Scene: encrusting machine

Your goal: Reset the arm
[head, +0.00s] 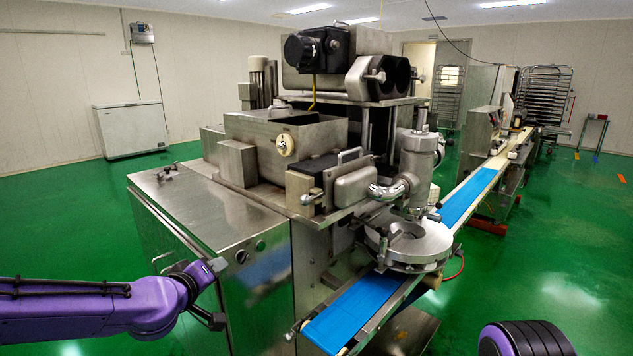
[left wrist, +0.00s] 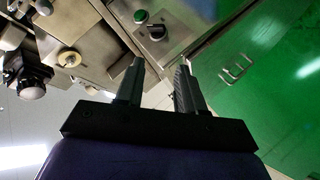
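My left gripper (head: 218,293) is in front of the steel cabinet of the encrusting machine (head: 226,215), at the lower left of the head view. In the left wrist view the two dark fingers of the left gripper (left wrist: 160,63) stand apart with nothing between them. The machine's cabinet front, with a green button (left wrist: 140,16) and a black knob (left wrist: 156,33), shows beyond the fingertips. My right gripper is not in view; only a dark ribbed part of my right arm shows at the lower right of the head view.
A blue conveyor belt (head: 350,310) runs out under the machine's round outlet plate (head: 408,247). A white chest freezer (head: 132,129) stands by the back left wall. Rack shelving (head: 543,95) stands at the back right. Green floor is free left and right of the machine.

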